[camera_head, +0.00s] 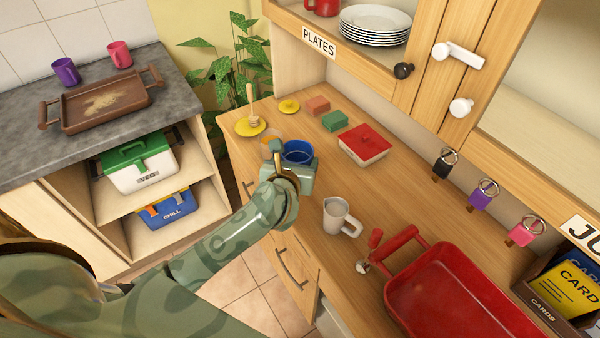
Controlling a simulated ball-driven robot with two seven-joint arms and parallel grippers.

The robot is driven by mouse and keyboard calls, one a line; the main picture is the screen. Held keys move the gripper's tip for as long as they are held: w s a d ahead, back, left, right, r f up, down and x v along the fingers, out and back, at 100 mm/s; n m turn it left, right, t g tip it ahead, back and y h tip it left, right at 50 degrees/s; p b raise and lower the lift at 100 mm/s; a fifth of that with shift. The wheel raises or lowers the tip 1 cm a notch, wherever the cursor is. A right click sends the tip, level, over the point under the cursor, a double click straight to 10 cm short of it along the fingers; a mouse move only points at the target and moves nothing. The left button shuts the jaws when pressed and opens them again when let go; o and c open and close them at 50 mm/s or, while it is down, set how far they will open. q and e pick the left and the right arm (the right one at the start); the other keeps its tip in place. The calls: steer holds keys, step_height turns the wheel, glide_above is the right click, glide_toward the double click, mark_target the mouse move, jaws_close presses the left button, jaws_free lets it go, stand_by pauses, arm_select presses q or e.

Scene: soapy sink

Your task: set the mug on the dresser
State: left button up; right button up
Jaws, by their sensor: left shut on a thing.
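The blue mug (298,152) is in the grip of my left gripper (296,172), over the front edge area of the wooden dresser top (300,222). The mug looks roughly upright with its open rim showing. My gripper's jaws are shut on it and hide its lower part. I cannot tell whether its base touches the wood. My right gripper is not in view.
A yellow saucer (242,127), a red-lidded box (365,145), a grey-white jug (341,217) and a red tray (465,292) stand on the dresser. Bare wood lies between jug and mug.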

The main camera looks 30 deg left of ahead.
arm_select(q)
steer(key=shift+w+a+f+b, duration=0.2)
steer(key=shift+w+f+b, duration=0.1)
steer(key=shift+w+f, duration=0.75)
steer(key=shift+f+b, duration=0.45)
steer(key=shift+f, duration=1.3)
steer(key=shift+f, duration=0.15)
steer(key=o, duration=1.2)
steer(key=shift+s+d+r, duration=0.1)
steer(key=shift+s+r, duration=0.15)
steer(key=p+v, duration=0.2)
steer(key=v, duration=0.9)
steer(key=shift+s, duration=0.25)
